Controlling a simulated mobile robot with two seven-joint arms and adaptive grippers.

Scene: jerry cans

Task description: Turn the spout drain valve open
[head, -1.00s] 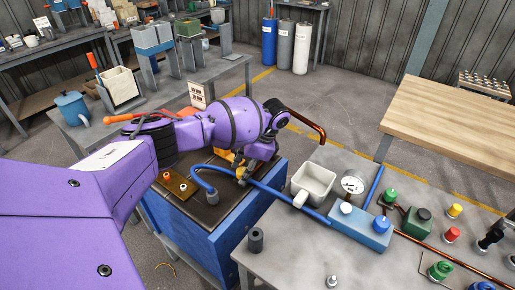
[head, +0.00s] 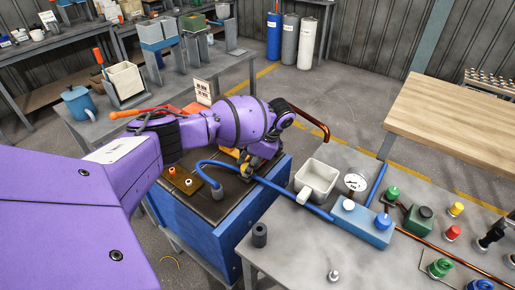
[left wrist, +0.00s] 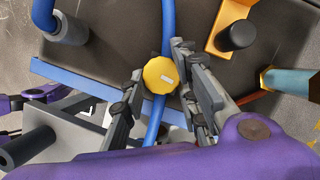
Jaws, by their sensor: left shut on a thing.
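A yellow faceted knob (left wrist: 161,76) with a short white mark sits over a blue hose (left wrist: 154,118) in the left wrist view; it appears to be the drain valve's handle. My left gripper (left wrist: 157,82) is shut on this knob, with one finger on each side. In the head view my left gripper (head: 250,168) is low over the dark top of the blue cabinet (head: 222,225), beside the curved blue hose (head: 205,162). The knob is mostly hidden there by the gripper and arm. My right gripper is in neither view.
An orange bracket with a black knob (left wrist: 237,37) stands near the right finger. A grey table at right holds a white square cup (head: 318,178), a gauge (head: 355,182), a blue block (head: 362,224) and several coloured knobs. Grey floor lies open behind.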

